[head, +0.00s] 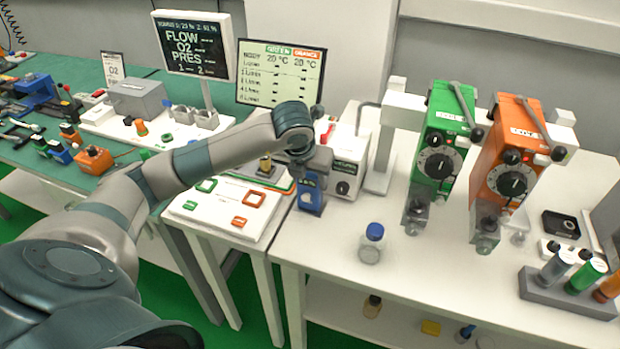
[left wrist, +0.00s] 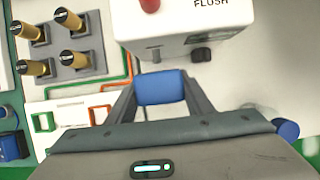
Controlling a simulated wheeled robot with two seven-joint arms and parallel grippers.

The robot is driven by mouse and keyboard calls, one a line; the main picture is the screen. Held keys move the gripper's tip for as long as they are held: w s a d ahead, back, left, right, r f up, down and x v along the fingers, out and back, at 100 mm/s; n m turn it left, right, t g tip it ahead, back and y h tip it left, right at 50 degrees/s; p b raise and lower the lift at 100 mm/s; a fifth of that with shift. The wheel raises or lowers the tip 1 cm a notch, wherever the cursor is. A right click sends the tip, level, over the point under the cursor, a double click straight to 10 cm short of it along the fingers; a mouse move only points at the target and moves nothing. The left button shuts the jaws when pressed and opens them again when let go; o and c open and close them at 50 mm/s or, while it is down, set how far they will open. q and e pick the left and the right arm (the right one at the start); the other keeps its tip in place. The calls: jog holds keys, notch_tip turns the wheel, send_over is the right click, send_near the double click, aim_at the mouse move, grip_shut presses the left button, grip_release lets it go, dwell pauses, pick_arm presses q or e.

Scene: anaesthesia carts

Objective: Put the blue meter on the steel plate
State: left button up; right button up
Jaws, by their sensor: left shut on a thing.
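My left gripper (head: 312,192) reaches in from the left and is shut on the blue meter (head: 309,203). It holds the meter above the seam between the white board and the right-hand white cart. In the left wrist view, the blue meter (left wrist: 162,87) sits between the two grey fingers; its lower part is hidden. I cannot pick out the steel plate for certain; grey metal squares (left wrist: 69,25) under brass knobs show at upper left in the left wrist view. My right gripper is not in view.
A white box marked FLUSH (left wrist: 200,22) stands just behind the meter. A blue-capped bottle (head: 371,245), green vaporizer (head: 440,150) and orange vaporizer (head: 508,165) stand to the right. A white board (head: 215,222) with green and orange outlines lies left. The cart's front middle is mostly clear.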

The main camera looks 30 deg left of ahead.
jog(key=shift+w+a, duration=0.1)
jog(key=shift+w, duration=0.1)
pick_arm(q)
jog(key=o, duration=1.1)
jog(key=shift+o, duration=1.1)
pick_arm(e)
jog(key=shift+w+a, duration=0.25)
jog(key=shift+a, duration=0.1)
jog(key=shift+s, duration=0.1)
pick_arm(q)
jog(key=shift+r, duration=0.15)
jog(key=shift+v, duration=1)
jog(key=b+v, duration=0.2)
jog(key=v, duration=0.8)
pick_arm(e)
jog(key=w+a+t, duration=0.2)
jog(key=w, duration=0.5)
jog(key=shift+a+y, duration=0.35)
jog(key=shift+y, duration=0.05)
